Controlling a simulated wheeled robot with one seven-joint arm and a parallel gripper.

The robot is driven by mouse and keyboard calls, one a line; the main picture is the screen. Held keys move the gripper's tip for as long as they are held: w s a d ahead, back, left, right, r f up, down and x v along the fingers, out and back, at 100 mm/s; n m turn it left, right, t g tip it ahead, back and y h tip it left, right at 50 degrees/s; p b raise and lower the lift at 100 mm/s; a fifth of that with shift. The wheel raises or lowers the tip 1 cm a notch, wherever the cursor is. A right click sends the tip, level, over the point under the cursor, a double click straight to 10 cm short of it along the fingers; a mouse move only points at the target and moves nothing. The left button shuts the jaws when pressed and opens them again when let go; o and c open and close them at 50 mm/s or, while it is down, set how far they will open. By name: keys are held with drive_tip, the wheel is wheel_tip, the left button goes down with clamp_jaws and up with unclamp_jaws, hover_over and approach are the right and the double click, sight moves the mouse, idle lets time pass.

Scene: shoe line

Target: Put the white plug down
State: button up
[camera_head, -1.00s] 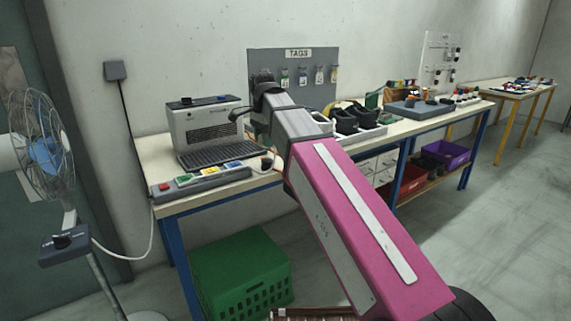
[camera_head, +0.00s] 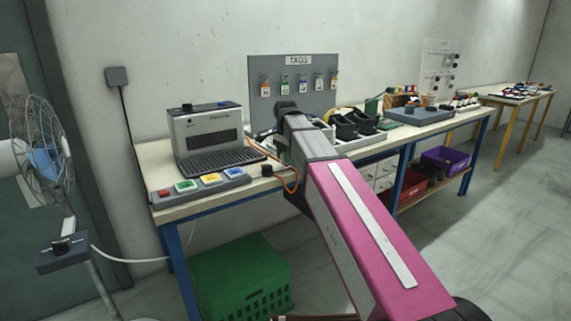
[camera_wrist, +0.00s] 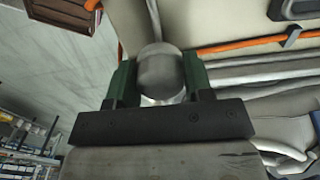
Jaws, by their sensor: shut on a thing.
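The white plug (camera_wrist: 160,72) shows in the wrist view as a pale, rounded body with a white lead running up from it. My gripper (camera_wrist: 158,78) is shut on it, with one green finger on each side. In the head view my arm reaches over the workbench (camera_head: 160,154) and hides the gripper and the plug. I cannot tell from these views whether the plug touches the bench top.
A grey machine (camera_head: 207,128) and a strip of coloured buttons (camera_head: 200,184) stand left of my arm. A black plug (camera_head: 267,170) with an orange cable (camera_head: 292,188) is at the bench's front edge. A tray with black shoes (camera_head: 352,124) stands right. White cables (camera_wrist: 255,72) lie beside the gripper.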

drive_tip(key=shift+f, duration=1.35)
drive_tip(key=shift+f, duration=0.15)
drive_tip(key=o, duration=1.2)
wheel_tip(320, 180, up, 12)
drive_tip(key=shift+r, duration=0.15)
